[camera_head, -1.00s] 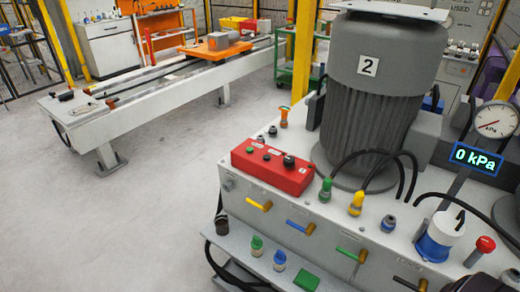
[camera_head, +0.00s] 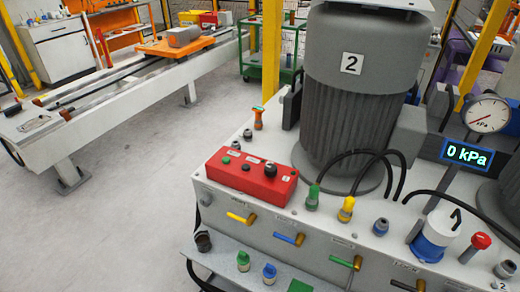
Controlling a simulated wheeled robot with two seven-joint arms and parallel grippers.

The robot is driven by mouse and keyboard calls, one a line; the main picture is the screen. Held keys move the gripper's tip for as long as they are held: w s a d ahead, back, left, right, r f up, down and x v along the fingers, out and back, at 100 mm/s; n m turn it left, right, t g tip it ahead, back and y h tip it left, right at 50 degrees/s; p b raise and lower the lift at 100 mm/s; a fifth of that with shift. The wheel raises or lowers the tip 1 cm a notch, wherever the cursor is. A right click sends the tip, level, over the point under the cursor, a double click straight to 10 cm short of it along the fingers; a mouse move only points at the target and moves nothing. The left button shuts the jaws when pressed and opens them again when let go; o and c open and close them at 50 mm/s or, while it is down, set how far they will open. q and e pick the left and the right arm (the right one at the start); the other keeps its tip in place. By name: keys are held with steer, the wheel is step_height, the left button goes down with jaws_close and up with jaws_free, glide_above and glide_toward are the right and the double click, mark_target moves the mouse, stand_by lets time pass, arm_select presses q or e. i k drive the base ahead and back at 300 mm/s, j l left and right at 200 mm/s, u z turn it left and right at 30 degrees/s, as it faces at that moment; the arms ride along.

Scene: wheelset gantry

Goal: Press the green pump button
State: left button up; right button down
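The red control box (camera_head: 251,178) sits on top of the light grey pump cabinet (camera_head: 310,221), in front of the large grey motor marked 2 (camera_head: 355,100). A small green button (camera_head: 225,160) is on the left of the box's top face. A small dark button (camera_head: 246,167) is in the middle and a black knob (camera_head: 270,169) is on the right. The small labels beside them are too blurred to read. Neither of my grippers shows, and nothing touches the box.
Yellow, blue and green levers stick out of the cabinet front. A pressure gauge (camera_head: 487,113) stands at right above a display (camera_head: 467,154) reading 0 kPa. Green and yellow plugs (camera_head: 346,208) and hoses are right of the box. Open floor (camera_head: 120,225) lies left.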

mark_target(226, 160)
steer(key=i+j+z, duration=0.1)
steer(key=j, duration=0.25)
steer(key=i+j+z, duration=0.1)
steer(key=i+j, duration=0.2)
steer(key=i+j+z, duration=0.15)
steer(key=j, duration=0.25)
steer(key=i+j+z, duration=0.1)
steer(key=j, duration=0.25)
steer(key=i, duration=0.1)
